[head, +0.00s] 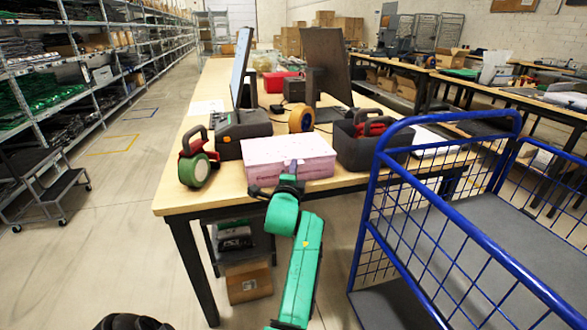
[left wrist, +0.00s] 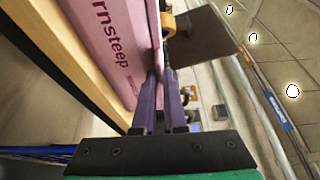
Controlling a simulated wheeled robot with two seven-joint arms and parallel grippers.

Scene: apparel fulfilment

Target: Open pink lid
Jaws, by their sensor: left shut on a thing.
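A pink box (head: 262,172) sits on the front end of the wooden table, with its speckled pink lid (head: 280,146) on top. In the left wrist view the box's side (left wrist: 112,38) fills the left part and carries dark lettering, with the narrow lid edge (left wrist: 154,30) beside it. My left gripper (head: 291,168) is at the middle of the box's front side, at lid height. In the left wrist view its purple fingers (left wrist: 165,92) are shut on the lid's edge; the exact contact is partly hidden. My right gripper is not in view.
Monitors (head: 326,65) stand behind. A blue wire cart (head: 385,180) stands at the right. The table (head: 172,200) has some bare surface at its front left.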

